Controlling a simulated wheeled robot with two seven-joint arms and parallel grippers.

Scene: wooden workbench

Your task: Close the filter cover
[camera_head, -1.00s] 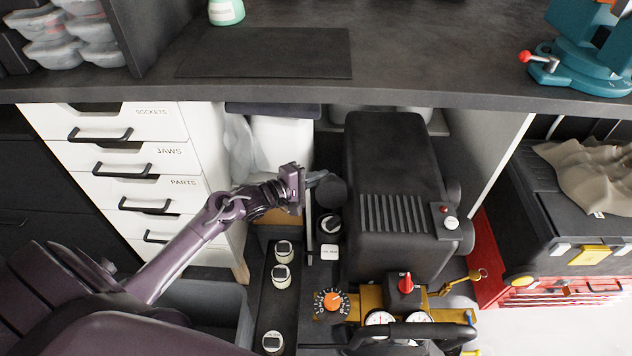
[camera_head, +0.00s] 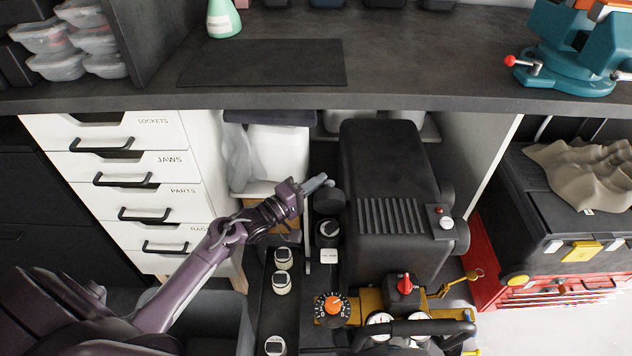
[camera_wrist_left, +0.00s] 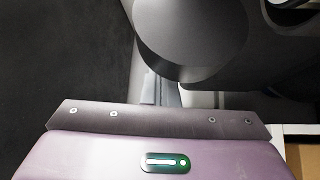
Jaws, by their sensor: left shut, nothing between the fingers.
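A round dark cover (camera_head: 329,202), which looks like the filter cover, stands at the left side of the black compressor (camera_head: 388,180). Just in front of it is a round dark housing (camera_head: 327,232) with a light-rimmed top, which looks like the filter housing. The cover appears raised off this housing. My left gripper (camera_head: 318,183) is shut and empty, its grey fingertips close to the cover's far left side; I cannot tell whether they touch. In the left wrist view the large grey disc (camera_wrist_left: 190,38) appears to be the cover and partly hides the fingers. My right gripper is not in view.
The workbench top (camera_head: 430,60) overhangs behind the compressor. White drawers (camera_head: 130,190) stand left of my left arm. A gauge panel with an orange dial (camera_head: 333,305) and black handle (camera_head: 420,331) is in front. A red toolbox (camera_head: 545,290) stands right.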

